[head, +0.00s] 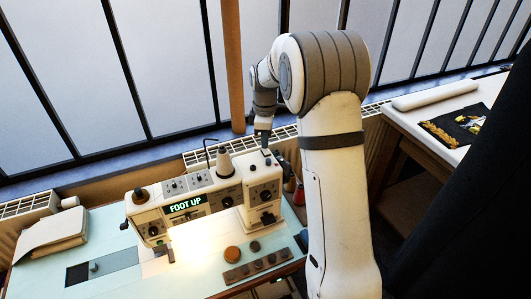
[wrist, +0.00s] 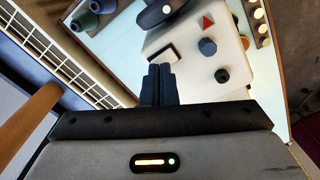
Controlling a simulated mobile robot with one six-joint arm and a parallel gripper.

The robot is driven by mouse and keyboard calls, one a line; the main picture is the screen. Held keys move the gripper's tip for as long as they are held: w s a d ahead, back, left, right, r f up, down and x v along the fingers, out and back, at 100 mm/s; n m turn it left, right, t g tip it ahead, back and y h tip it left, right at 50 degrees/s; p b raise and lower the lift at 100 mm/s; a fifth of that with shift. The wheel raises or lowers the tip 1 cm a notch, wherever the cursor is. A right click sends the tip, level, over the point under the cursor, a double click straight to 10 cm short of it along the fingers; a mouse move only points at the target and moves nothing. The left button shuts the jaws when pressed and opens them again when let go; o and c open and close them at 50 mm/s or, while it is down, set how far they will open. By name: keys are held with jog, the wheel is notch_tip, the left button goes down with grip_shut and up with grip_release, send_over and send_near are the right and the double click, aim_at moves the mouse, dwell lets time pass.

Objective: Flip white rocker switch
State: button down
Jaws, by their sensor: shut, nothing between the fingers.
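A white sewing machine (head: 228,194) stands on the pale table, with a lit display reading "FOOT UP" (head: 186,204). In the wrist view its pale casing (wrist: 185,75) shows a white rocker switch (wrist: 161,54) in a dark frame. The rocker's tilt is too small to tell. My gripper (head: 264,139) is shut and empty, pointing down above the machine's right end. In the wrist view my gripper's fingertips (wrist: 161,68) lie just below the rocker in the picture; I cannot tell whether they touch it. The rocker is not clear in the head view.
A thread cone (head: 224,163) stands on the machine. A radiator grille (head: 200,157) runs behind it. Folded cloth (head: 52,235) lies at left; a button strip (head: 258,266) lies in front.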

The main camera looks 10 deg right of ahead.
aim_at(265, 150)
jog(key=shift+f+b, duration=0.35)
jog(key=shift+f, duration=0.2)
jog(key=shift+r+p, duration=2.35)
jog(key=shift+r, duration=1.15)
jog(key=s+r+m+t+b, duration=0.1)
jog(key=s+r+m, duration=0.3)
jog(key=s, duration=0.4)
jog(key=s+r+m+t+b, duration=0.1)
jog(key=s+r+m, duration=0.2)
jog(key=s, duration=0.5)
jog(key=s+f+m+t+b, duration=0.1)
jog(key=s+m, duration=0.6)
jog(key=s, duration=0.9)
notch_tip(265, 150, down, 2)
jog(key=shift+s+b, duration=0.15)
jog(key=shift+b, duration=0.3)
